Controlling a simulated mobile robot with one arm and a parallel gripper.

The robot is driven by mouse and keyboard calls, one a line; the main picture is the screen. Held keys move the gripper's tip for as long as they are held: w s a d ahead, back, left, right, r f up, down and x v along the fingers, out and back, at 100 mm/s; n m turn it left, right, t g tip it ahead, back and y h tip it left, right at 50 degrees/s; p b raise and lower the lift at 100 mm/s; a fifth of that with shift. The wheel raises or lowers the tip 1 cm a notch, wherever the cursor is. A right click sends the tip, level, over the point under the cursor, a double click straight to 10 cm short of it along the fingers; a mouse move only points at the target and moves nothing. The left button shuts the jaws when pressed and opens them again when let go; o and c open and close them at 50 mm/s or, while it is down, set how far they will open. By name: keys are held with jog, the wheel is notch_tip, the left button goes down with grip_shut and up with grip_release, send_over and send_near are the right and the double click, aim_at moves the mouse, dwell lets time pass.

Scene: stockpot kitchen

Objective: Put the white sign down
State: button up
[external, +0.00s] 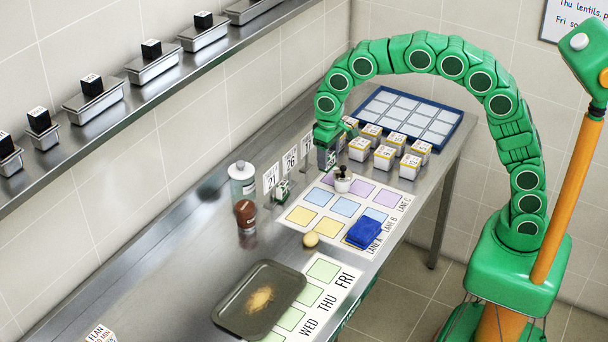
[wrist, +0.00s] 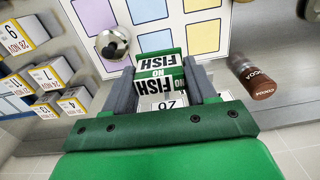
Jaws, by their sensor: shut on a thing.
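My gripper (external: 327,158) is above the counter beside the lane mat, near a row of white containers. In the external view the held sign is mostly hidden by the fingers. A small green and white piece (external: 282,191) stands on the counter left of my gripper.
White numbered cards (external: 270,178) stand near the wall. A cup with a dark ball top (external: 343,180), cocoa bottle (external: 245,215), glass jar (external: 242,178), blue cloth (external: 364,232) and tray (external: 259,300) lie around. White containers (external: 384,158) crowd the right. Parts of the lane mat (external: 300,240) are free.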

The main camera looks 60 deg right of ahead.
jog(key=s+a, duration=0.9)
jog(key=s, duration=0.4)
jog(key=s+a, duration=0.8)
jog(key=s, duration=0.5)
jog(key=w+a+f, duration=0.8)
jog(key=w+f, duration=0.1)
jog(key=shift+a, duration=0.15)
jog(key=shift+w+a+f, duration=0.45)
jog(key=shift+w+f, duration=0.1)
jog(key=shift+f, duration=0.55)
jog(key=shift+w+f, duration=0.1)
jog(key=shift+f, duration=1.15)
jog(key=shift+f, duration=0.15)
